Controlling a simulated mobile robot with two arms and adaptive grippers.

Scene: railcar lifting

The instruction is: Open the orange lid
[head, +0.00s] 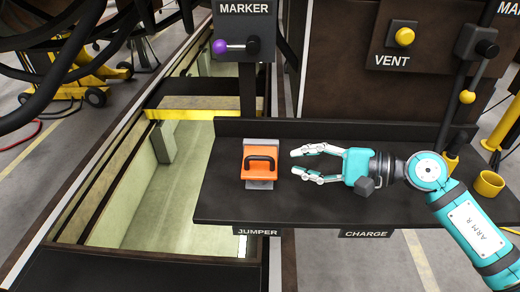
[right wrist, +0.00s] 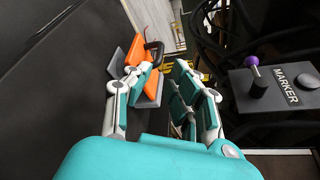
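The orange lid (head: 259,163) with a black handle (head: 262,160) sits on a grey plate (head: 261,184) on the dark shelf, above the JUMPER label. My right gripper (head: 301,166) is to the right of the lid, pointing left at it, with its fingers apart and nothing between them. In the right wrist view the orange lid (right wrist: 133,59) and its handle (right wrist: 155,50) show beyond the fingers (right wrist: 168,72), partly covered by the left-hand finger. My left gripper is not in view.
The dark shelf (head: 225,200) has free room around the lid. A MARKER box (head: 245,30) with a purple-knobbed lever (head: 219,46) stands behind it. An open pit (head: 170,190) lies left of the shelf.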

